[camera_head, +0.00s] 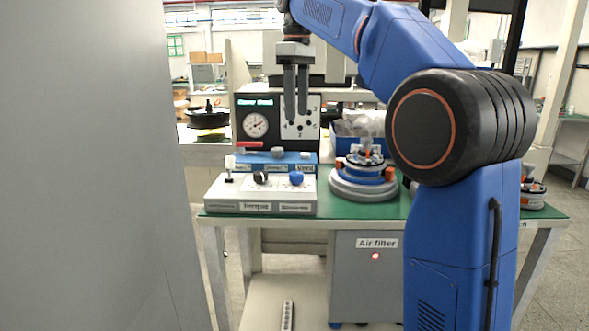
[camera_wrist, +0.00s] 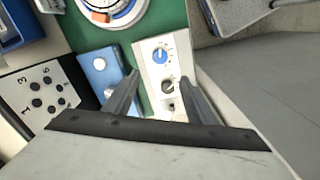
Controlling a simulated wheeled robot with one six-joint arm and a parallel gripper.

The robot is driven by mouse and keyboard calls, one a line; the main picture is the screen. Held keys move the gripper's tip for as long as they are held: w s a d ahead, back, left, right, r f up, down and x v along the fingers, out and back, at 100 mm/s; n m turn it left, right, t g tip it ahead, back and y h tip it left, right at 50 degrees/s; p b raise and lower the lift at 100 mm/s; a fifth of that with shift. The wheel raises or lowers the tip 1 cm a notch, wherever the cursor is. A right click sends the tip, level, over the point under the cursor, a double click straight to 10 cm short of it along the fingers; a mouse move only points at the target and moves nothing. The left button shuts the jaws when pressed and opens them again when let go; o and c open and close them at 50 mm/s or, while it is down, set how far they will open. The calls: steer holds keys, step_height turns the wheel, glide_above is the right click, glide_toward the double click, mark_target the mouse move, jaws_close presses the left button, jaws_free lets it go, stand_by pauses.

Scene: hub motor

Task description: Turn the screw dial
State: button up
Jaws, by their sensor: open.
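A white control box (camera_head: 222,190) stands at the front left of the green table, with a blue knob (camera_head: 297,178), a dark and silver knob (camera_head: 261,178) and a small switch (camera_head: 229,168) on top. Its front labels are too small to read surely. In the wrist view the blue knob (camera_wrist: 159,53) and dark knob (camera_wrist: 168,86) lie between my finger lines. My gripper (camera_head: 296,117) hangs fingers down, well above the box, in front of the back panel in the head view. Its fingers (camera_wrist: 160,75) are apart, with nothing between them.
Behind the box are a blue switch box (camera_head: 305,158), a dark gauge panel (camera_head: 255,106) and a white plate with holes (camera_head: 312,130). A round motor fixture (camera_head: 363,188) stands right of the box. A grey wall (camera_head: 85,165) fills the left side.

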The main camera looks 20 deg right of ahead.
mark_target(297, 173)
step_height(297, 173, down, 17)
steer(key=shift+f, duration=0.15)
stand_by(0.5)
steer(key=shift+c, duration=0.2)
steer(key=c, duration=1)
